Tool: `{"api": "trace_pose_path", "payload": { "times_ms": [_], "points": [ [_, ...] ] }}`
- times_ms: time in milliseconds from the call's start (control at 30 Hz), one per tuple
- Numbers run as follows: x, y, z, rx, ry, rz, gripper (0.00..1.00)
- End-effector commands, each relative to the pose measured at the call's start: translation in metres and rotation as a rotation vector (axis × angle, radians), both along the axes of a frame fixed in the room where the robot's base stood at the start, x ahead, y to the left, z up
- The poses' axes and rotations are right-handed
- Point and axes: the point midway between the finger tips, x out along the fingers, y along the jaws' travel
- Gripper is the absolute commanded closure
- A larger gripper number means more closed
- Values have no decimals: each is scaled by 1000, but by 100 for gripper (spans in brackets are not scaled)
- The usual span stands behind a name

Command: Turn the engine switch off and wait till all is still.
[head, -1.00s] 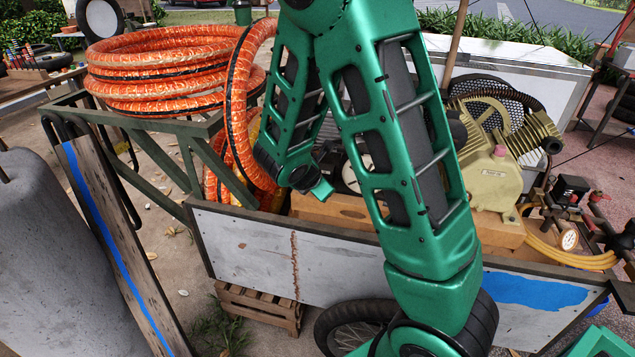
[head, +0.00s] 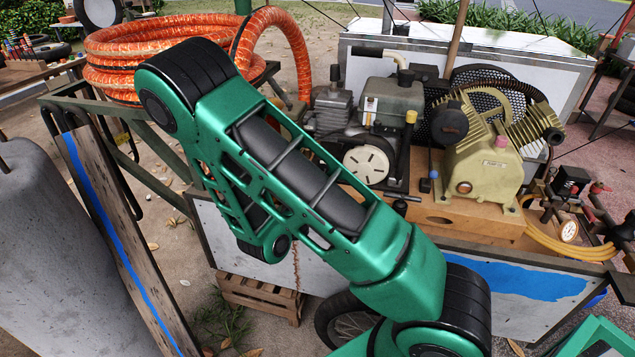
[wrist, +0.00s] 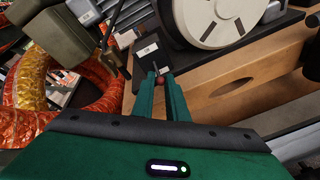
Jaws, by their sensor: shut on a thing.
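In the wrist view my gripper (wrist: 161,84) has its two green fingers nearly together at the front of the engine. A small dark red knob (wrist: 160,79) sits between the fingertips, at the foot of a black plate (wrist: 149,52) with a white label. It appears to be the engine switch; its setting cannot be read. The engine (head: 393,105) shows in the head view, with its pale round slotted cover (head: 366,164), which is also in the wrist view (wrist: 205,18). In the head view my arm hides the gripper and the switch.
The tan compressor pump (head: 482,165) stands right of the engine on a wooden base (head: 445,208). A pressure gauge (head: 568,230) and yellow hose lie farther right. Coiled orange hose (head: 150,60) is at the left. The cart's grey side panel (head: 515,285) runs along the front.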

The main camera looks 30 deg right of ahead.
Motion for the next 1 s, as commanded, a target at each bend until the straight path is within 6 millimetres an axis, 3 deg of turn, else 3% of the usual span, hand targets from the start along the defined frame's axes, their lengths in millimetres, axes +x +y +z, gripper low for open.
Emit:
{"api": "trace_pose_path", "payload": {
  "times_ms": [667, 700, 733, 1000],
  "points": [
    [1, 0, -2, -20, -25, -1, 100],
    [1, 0, -2, -21, -24, -1, 78],
    [1, 0, -2, -21, -24, -1, 70],
    [0, 0, -1, -21, -24, -1, 69]
  ]
}}
